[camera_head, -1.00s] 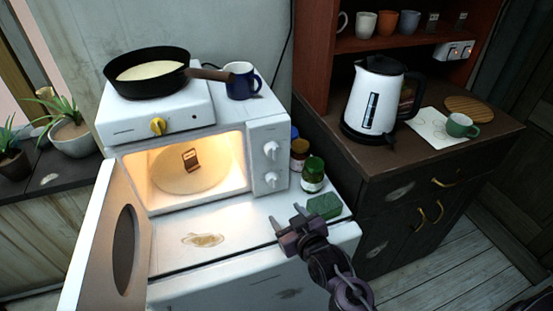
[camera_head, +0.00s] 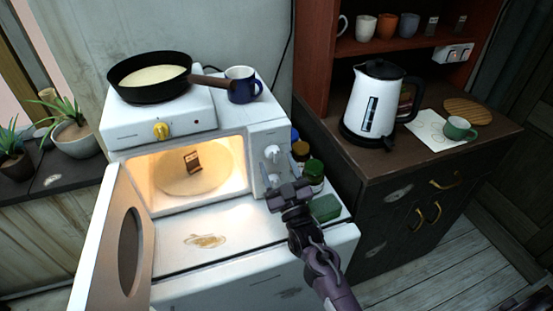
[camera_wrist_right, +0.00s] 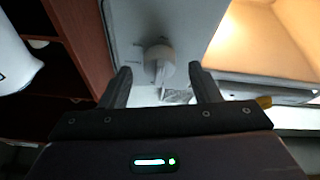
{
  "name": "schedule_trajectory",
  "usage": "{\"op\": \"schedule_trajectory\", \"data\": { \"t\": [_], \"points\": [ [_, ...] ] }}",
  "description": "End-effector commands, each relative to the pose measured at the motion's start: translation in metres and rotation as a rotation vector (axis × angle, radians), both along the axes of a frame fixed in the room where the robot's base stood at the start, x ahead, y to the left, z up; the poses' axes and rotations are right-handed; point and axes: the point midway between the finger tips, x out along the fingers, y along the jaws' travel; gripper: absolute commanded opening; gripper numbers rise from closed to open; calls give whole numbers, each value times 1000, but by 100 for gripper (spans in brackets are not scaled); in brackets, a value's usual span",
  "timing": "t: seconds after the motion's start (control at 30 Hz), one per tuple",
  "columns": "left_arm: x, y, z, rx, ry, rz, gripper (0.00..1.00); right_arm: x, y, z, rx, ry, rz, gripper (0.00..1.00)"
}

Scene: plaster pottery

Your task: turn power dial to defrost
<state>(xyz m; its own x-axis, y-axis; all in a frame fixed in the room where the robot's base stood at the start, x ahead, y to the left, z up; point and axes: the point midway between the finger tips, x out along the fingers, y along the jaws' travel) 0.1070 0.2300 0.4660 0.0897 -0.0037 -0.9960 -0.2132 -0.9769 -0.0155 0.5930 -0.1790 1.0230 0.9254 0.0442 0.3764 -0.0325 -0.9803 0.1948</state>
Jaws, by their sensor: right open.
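The white microwave (camera_head: 190,222) stands with its door (camera_head: 110,235) open at the left and its lit inside showing. Its right panel has an upper dial (camera_head: 272,152) and a lower dial (camera_head: 271,180). I cannot read which one is the power dial or any setting. My right gripper (camera_head: 280,170) is open in front of the lower part of this panel. In the right wrist view, a pale dial (camera_wrist_right: 159,57) shows ahead between the open fingers (camera_wrist_right: 160,72), with no clear contact. My left gripper is out of view.
A black pan (camera_head: 150,77) sits on the hotplate above, and a blue mug (camera_head: 242,85) is beside it. Jars (camera_head: 314,172) and a green sponge (camera_head: 325,208) lie close right of my gripper. A kettle (camera_head: 373,105) stands on the dark cabinet.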

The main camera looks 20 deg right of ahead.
Motion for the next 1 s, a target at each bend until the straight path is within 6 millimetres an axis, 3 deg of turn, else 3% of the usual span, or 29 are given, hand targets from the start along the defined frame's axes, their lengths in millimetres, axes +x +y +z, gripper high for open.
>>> {"op": "schedule_trajectory", "data": {
  "t": [0.13, 0.43, 0.77, 1.0],
  "points": [
    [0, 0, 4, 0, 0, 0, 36, 11, 1, 5, 0, 2, 0, 56],
    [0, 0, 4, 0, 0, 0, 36, 13, 0, 5, 0, 2, 0, 55],
    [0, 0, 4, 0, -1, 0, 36, 12, 0, 5, 0, 2, 0, 12],
    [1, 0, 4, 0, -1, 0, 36, 12, 0, 4, -24, 1, 0, 12]
  ]
}}
